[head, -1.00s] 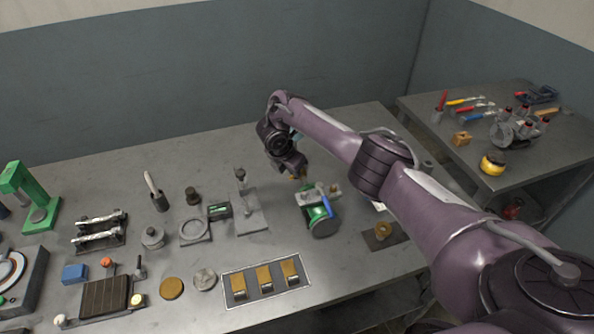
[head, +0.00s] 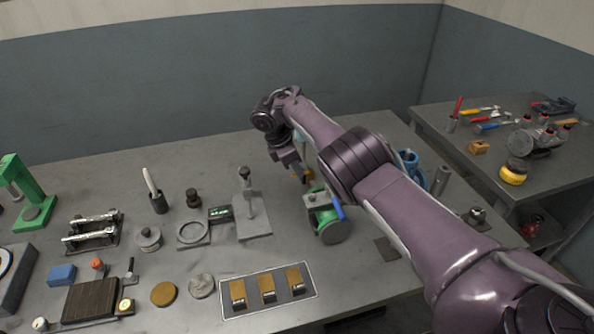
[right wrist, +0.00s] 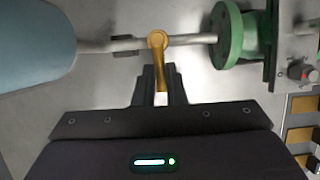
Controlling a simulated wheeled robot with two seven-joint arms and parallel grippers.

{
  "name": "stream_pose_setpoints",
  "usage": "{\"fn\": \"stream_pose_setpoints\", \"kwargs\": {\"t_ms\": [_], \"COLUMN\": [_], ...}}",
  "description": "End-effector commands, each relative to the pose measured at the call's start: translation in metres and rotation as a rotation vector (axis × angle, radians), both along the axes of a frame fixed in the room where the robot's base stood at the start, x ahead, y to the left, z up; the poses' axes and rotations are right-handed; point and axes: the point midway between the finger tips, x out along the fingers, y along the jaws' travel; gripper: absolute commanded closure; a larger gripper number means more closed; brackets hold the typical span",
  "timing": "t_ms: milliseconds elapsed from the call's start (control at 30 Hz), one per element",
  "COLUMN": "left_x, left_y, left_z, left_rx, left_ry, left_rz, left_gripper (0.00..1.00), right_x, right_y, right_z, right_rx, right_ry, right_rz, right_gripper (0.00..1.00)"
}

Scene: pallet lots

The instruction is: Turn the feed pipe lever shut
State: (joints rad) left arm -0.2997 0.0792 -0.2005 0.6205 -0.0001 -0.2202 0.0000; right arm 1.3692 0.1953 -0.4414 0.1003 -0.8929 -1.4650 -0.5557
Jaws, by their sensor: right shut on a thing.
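The feed pipe lever (right wrist: 159,58) is a brass-yellow handle with a round hub on a thin grey pipe (right wrist: 190,40). In the right wrist view it points from the pipe toward my gripper, across the pipe's line. My right gripper (right wrist: 159,88) is shut on the lever's free end. The pipe runs from a pale blue rounded body (right wrist: 35,45) at left to a green flange (right wrist: 230,36) at right. In the head view my right gripper (head: 300,170) is beside the green unit (head: 328,218), largely covering the pipe. My left gripper is not in view.
A grey stand (head: 252,215) with an upright post is just left of the green unit. A framed plate with brass pieces (head: 268,288) lies in front. A blue fitting (head: 411,165) is behind my right arm. A second table (head: 470,170) with tools is at right.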

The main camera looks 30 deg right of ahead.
Motion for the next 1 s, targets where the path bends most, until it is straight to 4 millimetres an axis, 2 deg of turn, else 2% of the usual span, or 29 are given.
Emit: {"fn": "stream_pose_setpoints", "kwargs": {"t_ms": [367,400,533,833,1000], "left_x": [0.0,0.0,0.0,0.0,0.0], "left_y": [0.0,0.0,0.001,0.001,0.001], "left_z": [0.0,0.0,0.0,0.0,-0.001], "left_rx": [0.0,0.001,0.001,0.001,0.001], "left_ry": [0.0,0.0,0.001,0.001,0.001], "left_rz": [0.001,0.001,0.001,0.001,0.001], "left_gripper": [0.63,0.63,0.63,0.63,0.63], "right_x": [0.001,0.001,0.001,0.001,0.004], "right_y": [0.0,0.0,0.0,0.0,0.008], "right_z": [0.002,0.002,0.002,0.003,0.021], "right_rx": [-0.002,-0.002,-0.002,-0.001,0.001], "right_ry": [-0.004,-0.004,-0.003,-0.003,-0.005], "right_rz": [-0.003,-0.003,-0.003,-0.002,-0.001], "right_gripper": [1.0,0.85,0.69,0.68,0.68]}}
